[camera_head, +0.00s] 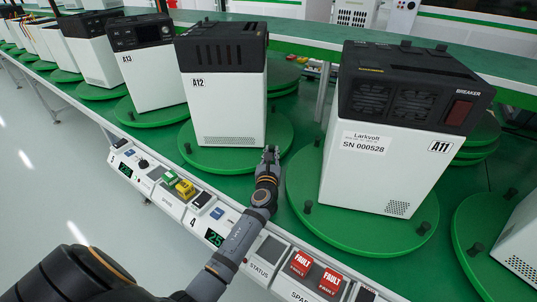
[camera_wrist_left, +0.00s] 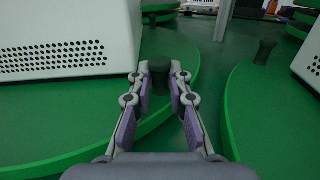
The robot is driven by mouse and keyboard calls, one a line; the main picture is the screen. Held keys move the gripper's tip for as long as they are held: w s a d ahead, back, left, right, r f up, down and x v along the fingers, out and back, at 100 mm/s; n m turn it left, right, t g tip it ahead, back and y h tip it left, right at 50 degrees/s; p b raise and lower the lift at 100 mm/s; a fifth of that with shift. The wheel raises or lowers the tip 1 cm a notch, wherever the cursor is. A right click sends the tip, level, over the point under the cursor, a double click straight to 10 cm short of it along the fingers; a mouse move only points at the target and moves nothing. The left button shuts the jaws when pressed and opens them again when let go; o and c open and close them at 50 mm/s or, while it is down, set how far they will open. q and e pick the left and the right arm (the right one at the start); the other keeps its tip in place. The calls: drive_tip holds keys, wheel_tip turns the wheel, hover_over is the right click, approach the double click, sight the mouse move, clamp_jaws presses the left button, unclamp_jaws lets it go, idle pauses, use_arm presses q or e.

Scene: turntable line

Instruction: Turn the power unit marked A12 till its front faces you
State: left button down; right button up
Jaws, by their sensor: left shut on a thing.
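The power unit marked A12 (camera_head: 222,100) is a white box with a black slotted top. It stands upright on a round green turntable (camera_head: 203,158) with small dark pegs at its rim. The side towards me has slots above and a perforated strip below; no display shows on it. My left gripper (camera_head: 270,154) is at the near right rim of this turntable. In the left wrist view my left gripper (camera_wrist_left: 160,80) is shut on a dark rim peg (camera_wrist_left: 160,72), with the A12 unit's perforated white wall (camera_wrist_left: 65,38) to the left. My right gripper is out of view.
Unit A11 (camera_head: 385,165) stands on the neighbouring turntable (camera_head: 345,232) at right, close to my left arm. Unit A13 (camera_head: 150,75) stands at left. A control strip (camera_head: 190,205) with displays, buttons and red FAULT blocks (camera_head: 302,263) runs along the near edge, under my arm.

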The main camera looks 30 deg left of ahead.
use_arm(q)
drive_tip(key=c, duration=1.3)
unclamp_jaws()
drive_tip(key=shift+d, duration=0.25)
drive_tip(key=shift+o, duration=0.2)
drive_tip(key=shift+s+f, duration=0.1)
drive_tip(key=shift+s, duration=0.25)
drive_tip(key=v, duration=1.1)
drive_tip(key=shift+s+d, duration=0.1)
drive_tip(key=shift+s, duration=0.1)
